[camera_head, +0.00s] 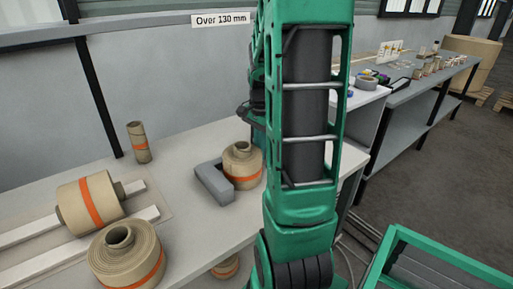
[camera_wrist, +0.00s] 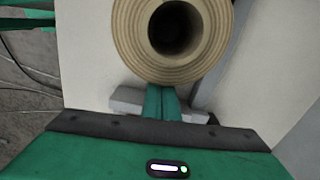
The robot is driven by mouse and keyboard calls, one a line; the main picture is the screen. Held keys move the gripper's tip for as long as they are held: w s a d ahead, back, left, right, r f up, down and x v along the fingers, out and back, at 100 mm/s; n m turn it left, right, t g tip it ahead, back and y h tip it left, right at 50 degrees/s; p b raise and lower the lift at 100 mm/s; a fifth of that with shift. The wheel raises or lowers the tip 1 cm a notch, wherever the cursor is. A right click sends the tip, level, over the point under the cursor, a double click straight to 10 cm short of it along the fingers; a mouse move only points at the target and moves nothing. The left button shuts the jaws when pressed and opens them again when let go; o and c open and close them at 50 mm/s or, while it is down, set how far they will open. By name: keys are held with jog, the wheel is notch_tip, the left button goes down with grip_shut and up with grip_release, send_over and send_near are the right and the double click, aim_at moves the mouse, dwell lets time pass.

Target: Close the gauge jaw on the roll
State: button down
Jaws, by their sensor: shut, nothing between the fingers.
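The kraft roll (camera_head: 243,167) with an orange band stands upright on the bench, its core hole facing up. A grey gauge (camera_head: 213,184) lies against its left side in the head view. In the wrist view the roll (camera_wrist: 122,42) fills the top middle. A light grey block, seemingly the gauge jaw (camera_wrist: 126,100), shows just below it on both sides of my fingers. My gripper (camera_wrist: 161,98) is shut and empty, its green fingertips close to the roll's near edge. Whether the fingers touch the jaw or the jaw touches the roll, I cannot tell. My arm hides the gripper in the head view.
Other banded rolls sit at the left: one lying across white rails (camera_head: 82,201), one upright in front (camera_head: 127,256), and a slim one (camera_head: 138,142) behind. A sign (camera_head: 220,19) reads "Over 130 mm".

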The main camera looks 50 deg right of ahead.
jog(key=shift+w+a, duration=0.15)
jog(key=shift+a, duration=0.8)
notch_tip(320, 180, up, 9)
jog(key=shift+r, duration=0.1)
jog(key=shift+d+r, duration=0.2)
jog(key=shift+r, duration=0.15)
jog(key=shift+n, duration=0.3)
jog(key=shift+w+d+f, duration=0.1)
jog(key=shift+d+f, duration=0.15)
jog(key=shift+f, duration=1.4)
jog(key=shift+s+d+f, duration=0.1)
jog(key=shift+d+f, duration=0.1)
jog(key=shift+f, duration=1.45)
jog(key=shift+w+d+f, duration=0.1)
jog(key=shift+d+f, duration=0.15)
jog(key=shift+f, duration=1.4)
jog(key=shift+a, duration=0.1)
jog(key=shift+w+a, duration=0.1)
jog(key=shift+a, duration=0.7)
